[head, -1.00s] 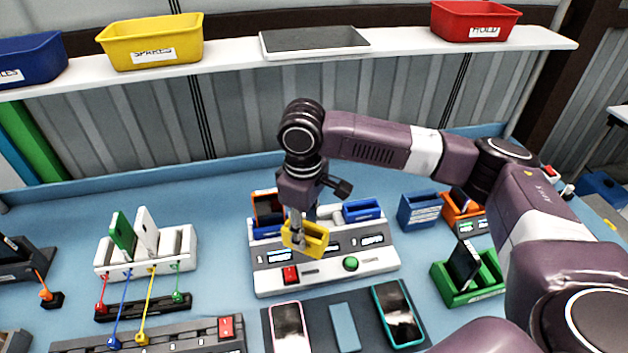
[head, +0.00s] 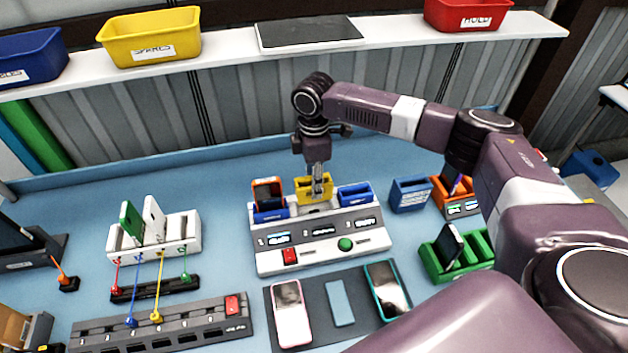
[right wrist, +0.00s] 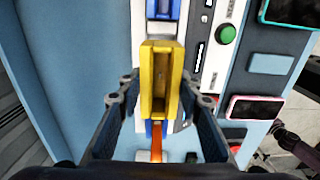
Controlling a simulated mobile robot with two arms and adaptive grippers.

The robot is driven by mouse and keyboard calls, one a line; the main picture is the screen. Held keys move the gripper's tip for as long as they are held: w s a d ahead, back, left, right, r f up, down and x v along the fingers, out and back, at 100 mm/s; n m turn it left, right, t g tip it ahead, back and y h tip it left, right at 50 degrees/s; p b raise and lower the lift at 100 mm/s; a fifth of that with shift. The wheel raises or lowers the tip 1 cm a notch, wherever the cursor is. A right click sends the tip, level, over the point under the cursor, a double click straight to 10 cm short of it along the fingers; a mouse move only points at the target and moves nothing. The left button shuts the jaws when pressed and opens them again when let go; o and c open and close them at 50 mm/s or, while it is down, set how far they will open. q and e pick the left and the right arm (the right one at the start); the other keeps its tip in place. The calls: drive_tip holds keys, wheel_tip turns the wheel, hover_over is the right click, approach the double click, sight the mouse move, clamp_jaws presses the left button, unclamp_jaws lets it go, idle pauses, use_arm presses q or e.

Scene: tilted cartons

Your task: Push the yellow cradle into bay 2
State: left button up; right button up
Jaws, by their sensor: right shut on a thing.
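The yellow cradle (head: 302,190) is at the middle bay of the grey and white dock (head: 268,263), between two blue cradles. My right gripper (head: 318,188) points down from above and is shut on the yellow cradle. In the right wrist view the yellow cradle (right wrist: 161,75) lies between the two fingers, in line with the blue cradles. I cannot tell whether it sits fully down in the bay. The left blue cradle (head: 271,214) holds an orange phone (head: 267,190). The right blue cradle (head: 356,197) looks empty. My left gripper is not in view.
Phones and a blue block (head: 340,302) lie on a dark mat (head: 318,330) in front of the dock. A loose blue cradle (head: 410,196) and a green holder (head: 474,268) stand to the right. A white rack (head: 185,240) stands left.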

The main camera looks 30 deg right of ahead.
drive_tip(key=shift+f+b, duration=1.9)
drive_tip(key=shift+f, duration=1.15)
drive_tip(key=shift+p, duration=0.3)
drive_tip(key=shift+s+f, duration=0.25)
drive_tip(key=shift+f, duration=0.35)
idle(0.8)
drive_tip(key=o, duration=1.2)
drive_tip(key=shift+o, duration=0.3)
drive_tip(key=shift+w, duration=0.1)
drive_tip(key=shift+r, duration=0.1)
